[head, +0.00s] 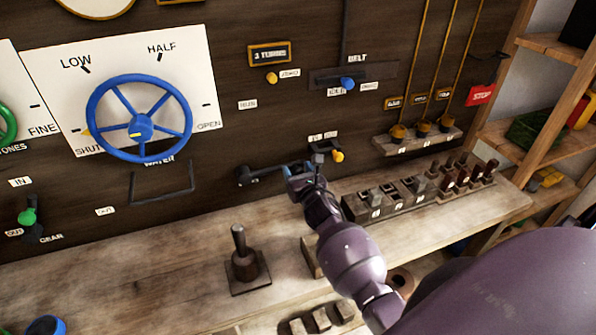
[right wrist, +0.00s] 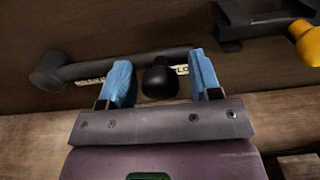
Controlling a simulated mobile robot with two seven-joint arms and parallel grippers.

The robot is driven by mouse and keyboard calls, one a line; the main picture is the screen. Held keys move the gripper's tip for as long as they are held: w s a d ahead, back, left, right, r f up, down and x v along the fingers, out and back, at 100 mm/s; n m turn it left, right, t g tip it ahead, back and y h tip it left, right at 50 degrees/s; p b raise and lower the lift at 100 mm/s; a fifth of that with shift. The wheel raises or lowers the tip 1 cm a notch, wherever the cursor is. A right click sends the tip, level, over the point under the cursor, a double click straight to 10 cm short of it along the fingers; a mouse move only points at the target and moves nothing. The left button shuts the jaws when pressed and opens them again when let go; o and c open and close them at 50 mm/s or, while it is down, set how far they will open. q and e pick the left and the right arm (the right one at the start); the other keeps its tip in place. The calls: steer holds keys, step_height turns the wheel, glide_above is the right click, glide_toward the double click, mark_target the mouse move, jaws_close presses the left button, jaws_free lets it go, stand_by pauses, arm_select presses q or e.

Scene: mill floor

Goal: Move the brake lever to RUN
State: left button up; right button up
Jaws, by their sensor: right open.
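A dark horizontal bar lever (right wrist: 75,70) is mounted on the wall panel, with a round black knob (right wrist: 160,82). Which lever is the brake lever cannot be told for sure; small labels behind this bar are partly hidden and not clearly readable. The lever's left end also shows in the head view (head: 245,176), with its right part hidden by my gripper. My right gripper (head: 303,172) is open, with its blue fingertips on either side of the knob in the right wrist view (right wrist: 160,70). Contact cannot be told. My left gripper is not in view.
A yellow-knobbed lever (head: 338,156) is close to the right of my gripper. A blue handwheel (head: 140,128) is on the panel at left. An upright dark lever (head: 240,255) stands on the wooden bench (head: 130,275). Switch blocks (head: 390,200) line the bench to the right.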

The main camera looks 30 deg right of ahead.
jaws_close()
steer(key=shift+w, duration=0.1)
stand_by(0.3)
steer(key=shift+r, duration=0.1)
